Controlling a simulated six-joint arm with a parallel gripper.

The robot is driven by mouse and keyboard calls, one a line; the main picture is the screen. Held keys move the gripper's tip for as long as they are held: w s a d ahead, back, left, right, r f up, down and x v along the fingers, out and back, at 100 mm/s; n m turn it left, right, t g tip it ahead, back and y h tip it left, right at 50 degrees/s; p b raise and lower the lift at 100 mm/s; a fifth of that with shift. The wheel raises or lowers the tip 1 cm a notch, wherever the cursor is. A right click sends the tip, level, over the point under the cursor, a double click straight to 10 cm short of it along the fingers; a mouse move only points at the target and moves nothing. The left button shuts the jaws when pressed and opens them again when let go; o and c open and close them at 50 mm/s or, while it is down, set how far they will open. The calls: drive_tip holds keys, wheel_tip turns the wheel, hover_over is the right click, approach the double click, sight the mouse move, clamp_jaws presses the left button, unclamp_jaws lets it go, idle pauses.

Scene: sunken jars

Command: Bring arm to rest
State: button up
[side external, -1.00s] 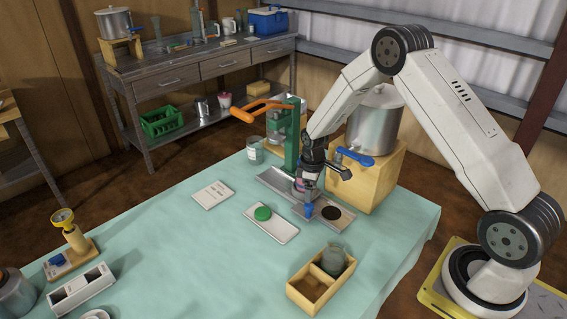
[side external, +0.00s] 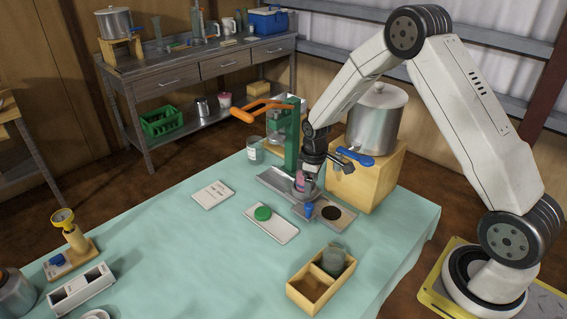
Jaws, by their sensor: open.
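My gripper (side external: 306,178) is open, pointing down over the grey metal tray (side external: 275,182) near the middle of the table. A small jar with pinkish contents (side external: 300,182) stands on the tray just below or between the fingers; I cannot tell whether they touch it. A blue-topped piece (side external: 309,209) stands at the tray's near end, in front of my gripper. The fingertips are small and partly hidden by the wrist.
A steel pot (side external: 376,115) with a blue tap stands on a wooden block (side external: 380,187) close right of my gripper. A green press (side external: 292,135) with an orange handle stands behind. A wooden box (side external: 300,291) holds a glass jar.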

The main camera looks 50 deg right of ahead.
drive_tip(key=s+a+r+m+t, duration=0.1)
drive_tip(key=s+a+r+m, duration=0.1)
drive_tip(key=s+a+r, duration=0.3)
drive_tip(key=s+a+r+m+t, duration=0.1)
drive_tip(key=s+a+r, duration=0.4)
drive_tip(key=s, duration=0.7)
drive_tip(key=shift+r+m, duration=0.4)
drive_tip(key=shift+m, duration=0.4)
